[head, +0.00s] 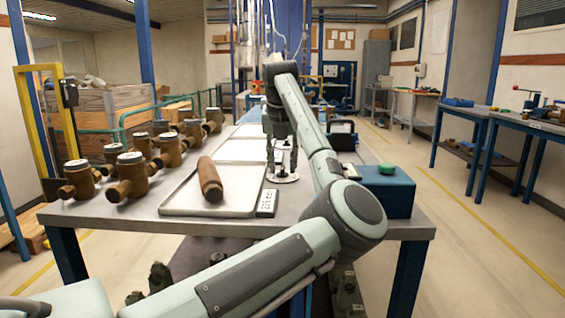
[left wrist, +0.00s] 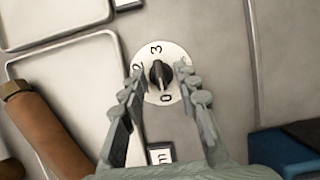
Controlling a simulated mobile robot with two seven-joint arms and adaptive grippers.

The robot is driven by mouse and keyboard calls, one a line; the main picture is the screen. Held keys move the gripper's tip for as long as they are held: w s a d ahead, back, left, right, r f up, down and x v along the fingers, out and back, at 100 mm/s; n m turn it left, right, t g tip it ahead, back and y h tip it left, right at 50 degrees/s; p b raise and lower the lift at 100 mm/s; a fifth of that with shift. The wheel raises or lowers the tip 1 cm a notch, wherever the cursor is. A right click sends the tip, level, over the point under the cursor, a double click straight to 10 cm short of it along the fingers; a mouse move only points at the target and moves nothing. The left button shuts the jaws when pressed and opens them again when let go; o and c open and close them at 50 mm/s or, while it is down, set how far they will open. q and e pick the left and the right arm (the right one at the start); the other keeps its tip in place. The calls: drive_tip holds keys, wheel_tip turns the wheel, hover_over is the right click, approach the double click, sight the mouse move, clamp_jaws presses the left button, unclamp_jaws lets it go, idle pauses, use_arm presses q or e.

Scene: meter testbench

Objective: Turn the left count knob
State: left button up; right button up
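The count knob is a black pointer knob (left wrist: 160,75) in the middle of a round white dial (left wrist: 157,52) marked 0, 2 and 3 in the left wrist view. I cannot tell which end of the knob is its pointer. The dial also shows on the bench in the head view (head: 282,178). My left gripper (left wrist: 160,71) points down over the dial, one finger on each side of the knob. It is open, with a visible gap between each finger and the knob. It also shows in the head view (head: 283,148). My right gripper is not in view.
White trays (head: 180,207) lie left of the dial, one holding a brown cylinder (head: 209,180). A small display (head: 267,203) stands nearer. A blue box (head: 386,195) with a green button is to the right. Several brass meters (head: 130,175) line the bench's left side.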

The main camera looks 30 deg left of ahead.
use_arm(q)
clamp_jaws()
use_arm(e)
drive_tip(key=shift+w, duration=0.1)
use_arm(q)
drive_tip(key=shift+m, duration=0.3)
drive_tip(key=shift+b, duration=0.3)
drive_tip(key=m+h+b, duration=0.1)
drive_tip(key=m, duration=0.1)
drive_tip(key=shift+a+m+t, duration=0.15)
drive_tip(key=shift+m+t, duration=0.15)
drive_tip(key=m+h+b, duration=0.1)
drive_tip(key=m, duration=0.2)
drive_tip(key=shift+a+m+h, duration=0.1)
drive_tip(key=shift+m+h, duration=0.2)
drive_tip(key=m+h, duration=0.1)
drive_tip(key=m, duration=0.1)
drive_tip(key=shift+a+m+b, duration=0.1)
drive_tip(key=shift+m+b, duration=0.2)
drive_tip(key=shift+b, duration=0.1)
drive_tip(key=shift+m+h, duration=0.4)
drive_tip(key=shift+m, duration=0.8)
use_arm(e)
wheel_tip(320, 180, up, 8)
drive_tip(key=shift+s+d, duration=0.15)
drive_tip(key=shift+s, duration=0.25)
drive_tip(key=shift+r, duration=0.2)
